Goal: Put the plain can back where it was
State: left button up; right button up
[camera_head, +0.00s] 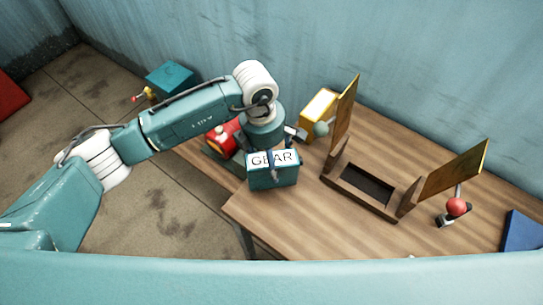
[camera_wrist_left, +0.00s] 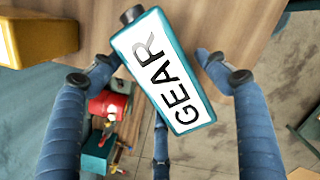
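A teal can with a white GEAR label (camera_head: 273,180) is at my left gripper (camera_head: 268,152), near the table's left edge. In the left wrist view the can (camera_wrist_left: 165,75) lies between my blue fingers (camera_wrist_left: 157,60), with its dark cap at the upper end and its lower end over the floor. My right gripper is out of view.
A wooden holder (camera_head: 358,205) with two upright panels stands mid-table. A red can (camera_head: 221,136) and a teal box (camera_head: 170,78) are left. The table's front is clear.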

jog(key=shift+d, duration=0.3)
pick_arm(q)
jog(key=shift+r, duration=0.3)
jog(key=r+b, duration=0.1)
jog(key=r, duration=0.2)
jog(key=a+r+b, duration=0.1)
jog(key=r+b, duration=0.1)
jog(key=r, duration=0.2)
jog(key=r+b, duration=0.1)
jog(key=r, duration=0.2)
jog(key=shift+s+a+r, duration=0.1)
jog(key=shift+a+r, duration=0.05)
jog(key=shift+r, duration=0.15)
jog(key=shift+r+b, duration=0.3)
jog(key=shift+r, duration=0.2)
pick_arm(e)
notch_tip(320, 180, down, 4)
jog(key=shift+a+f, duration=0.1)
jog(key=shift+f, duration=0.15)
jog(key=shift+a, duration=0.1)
pick_arm(q)
jog(key=shift+s, duration=0.1)
